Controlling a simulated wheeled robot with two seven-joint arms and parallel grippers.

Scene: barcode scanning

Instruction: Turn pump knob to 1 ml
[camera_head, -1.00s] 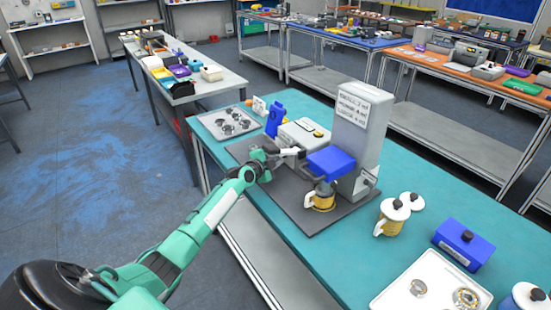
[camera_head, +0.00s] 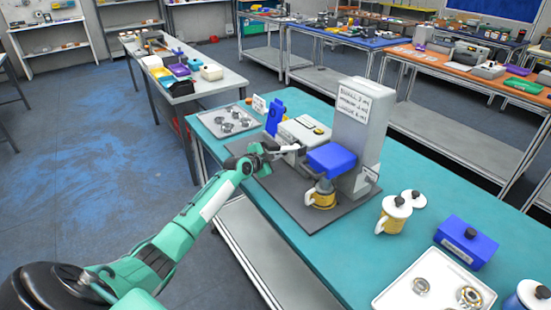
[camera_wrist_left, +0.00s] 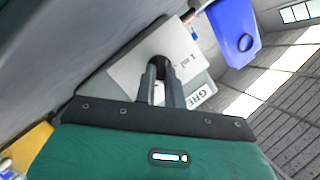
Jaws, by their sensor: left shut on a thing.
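The pump stands on a dark mat on the teal table; it has a tall grey column (camera_head: 358,125), a blue head (camera_head: 331,159) and a low pale box (camera_head: 302,132). My left gripper (camera_head: 296,149) is at the near side of the pale box. In the left wrist view its two fingers (camera_wrist_left: 160,85) are shut on a dark knob (camera_wrist_left: 159,64) in front of a light plate (camera_wrist_left: 187,50). The plate carries small print, partly hidden by the fingers. My right gripper is not in view.
A tray of round metal parts (camera_head: 248,122) and a blue object (camera_head: 276,117) stand left of the pump. A lidded mug (camera_head: 393,214), a blue box (camera_head: 466,243) and a white tray (camera_head: 390,297) stand to its right.

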